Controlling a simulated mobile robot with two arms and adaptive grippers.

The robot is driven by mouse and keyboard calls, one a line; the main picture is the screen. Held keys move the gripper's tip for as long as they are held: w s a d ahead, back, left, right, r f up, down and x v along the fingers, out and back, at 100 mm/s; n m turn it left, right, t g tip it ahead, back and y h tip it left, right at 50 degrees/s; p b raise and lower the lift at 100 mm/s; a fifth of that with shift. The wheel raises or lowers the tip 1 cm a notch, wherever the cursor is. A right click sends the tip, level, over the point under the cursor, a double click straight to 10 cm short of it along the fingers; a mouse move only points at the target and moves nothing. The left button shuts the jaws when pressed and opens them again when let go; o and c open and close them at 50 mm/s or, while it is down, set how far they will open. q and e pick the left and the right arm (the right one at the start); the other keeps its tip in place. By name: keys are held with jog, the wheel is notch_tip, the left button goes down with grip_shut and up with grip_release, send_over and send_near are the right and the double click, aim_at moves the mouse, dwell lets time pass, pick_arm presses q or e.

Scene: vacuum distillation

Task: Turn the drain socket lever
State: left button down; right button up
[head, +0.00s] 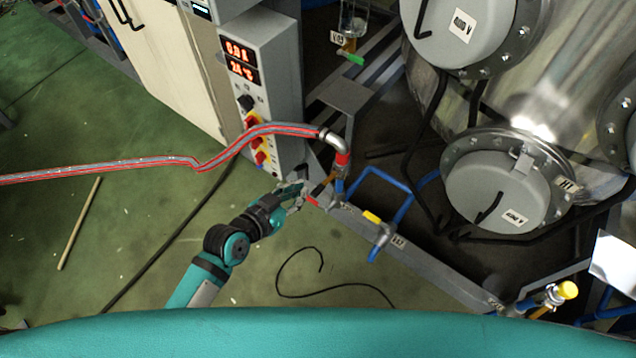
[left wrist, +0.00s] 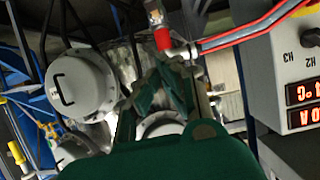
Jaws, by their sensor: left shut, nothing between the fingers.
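My left gripper (head: 304,196) reaches in from the left and is shut and empty. Its fingertips are close beside the drain fitting at the hose end, near a small orange-yellow lever (head: 322,187); I cannot tell whether they touch it. Above the lever, a red collar (head: 342,159) joins the fitting to a clear hose with red lines (head: 200,161). In the left wrist view, the dark green fingers (left wrist: 172,85) sit in the middle, with the red collar (left wrist: 163,38) just above them. The lever is not clear in that view. My right gripper is not in view.
A grey control box (head: 262,90) with red displays and knobs stands behind the gripper. Blue pipes with a yellow-handled valve (head: 371,217) run to the right. Large metal vessels (head: 500,185) fill the right side. A black cable (head: 330,286) lies on the green floor.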

pick_arm(q)
send_over(317, 193)
jog(key=w, duration=0.1)
jog(key=f, duration=0.2)
jog(key=d+f+b, duration=0.1)
jog(key=f, duration=0.1)
jog(key=shift+f, duration=0.1)
jog(key=f, duration=0.2)
jog(key=shift+s+a+f+b, duration=0.3)
jog(key=shift+s+a+f, duration=0.05)
jog(key=shift+a+f, duration=0.1)
jog(key=shift+f, duration=0.4)
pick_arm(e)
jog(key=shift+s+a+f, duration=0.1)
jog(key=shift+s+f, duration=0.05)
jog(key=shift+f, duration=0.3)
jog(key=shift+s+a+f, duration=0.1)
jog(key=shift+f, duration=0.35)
pick_arm(q)
jog(key=shift+s, duration=0.1)
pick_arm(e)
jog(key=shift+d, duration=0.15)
